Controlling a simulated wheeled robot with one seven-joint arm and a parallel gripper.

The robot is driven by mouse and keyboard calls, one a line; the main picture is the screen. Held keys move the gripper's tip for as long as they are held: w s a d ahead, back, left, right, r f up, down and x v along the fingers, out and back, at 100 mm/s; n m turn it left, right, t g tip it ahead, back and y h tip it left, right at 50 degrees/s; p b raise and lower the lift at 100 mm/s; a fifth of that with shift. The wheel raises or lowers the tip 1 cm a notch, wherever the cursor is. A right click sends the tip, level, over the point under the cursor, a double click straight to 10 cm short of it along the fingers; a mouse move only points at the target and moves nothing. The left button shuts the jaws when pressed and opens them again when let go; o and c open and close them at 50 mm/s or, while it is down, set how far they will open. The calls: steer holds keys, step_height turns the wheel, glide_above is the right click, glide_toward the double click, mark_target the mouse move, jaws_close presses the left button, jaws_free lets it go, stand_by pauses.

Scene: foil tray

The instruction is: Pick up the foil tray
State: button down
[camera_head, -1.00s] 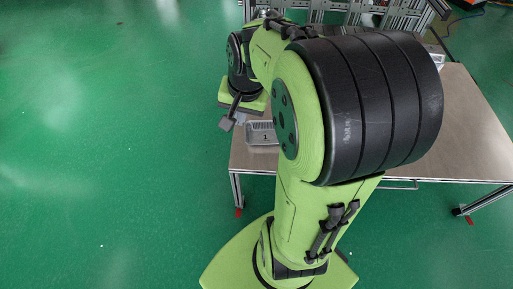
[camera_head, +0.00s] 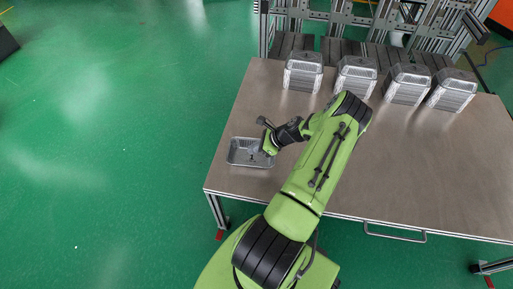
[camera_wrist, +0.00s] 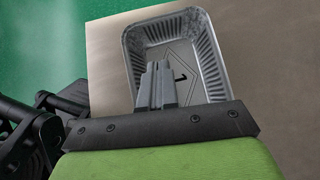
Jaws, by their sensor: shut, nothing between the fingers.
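The foil tray (camera_head: 237,162) is a silver rectangular tray with ridged, sloping walls. It lies upright and empty near the left edge of the table. My gripper (camera_head: 254,153) is over the tray's right part in the head view and hides some of it. In the wrist view the tray (camera_wrist: 209,62) is beyond the fingers, with a dark marking on its floor. My gripper (camera_wrist: 158,72) has its two fingers together with nothing between them, and they cover part of the tray's near side. I cannot tell whether the fingertips touch the tray.
The brown table (camera_head: 400,170) is clear in its middle and right. Several stacks of foil trays, such as the leftmost stack (camera_head: 303,72), stand along its back edge. A metal frame (camera_head: 340,22) rises behind them. Green floor (camera_head: 110,140) lies to the left.

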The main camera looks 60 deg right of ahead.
mark_target(230, 152)
steer(key=b+x, duration=0.1)
steer(key=x, duration=0.3)
steer(key=shift+f, duration=0.2)
steer(key=w, duration=0.1)
steer(key=w+a, duration=0.1)
steer(key=w+b, duration=0.1)
steer(key=shift+w+a+f, duration=0.1)
steer(key=shift+w+a, duration=0.3)
steer(key=shift+w, duration=0.15)
steer(key=shift+w+a, duration=0.2)
steer(key=shift+w, duration=0.2)
steer(key=w+a, duration=0.4)
steer(key=w, duration=0.5)
steer(key=shift+w+p, duration=0.4)
steer(key=shift+a, duration=0.1)
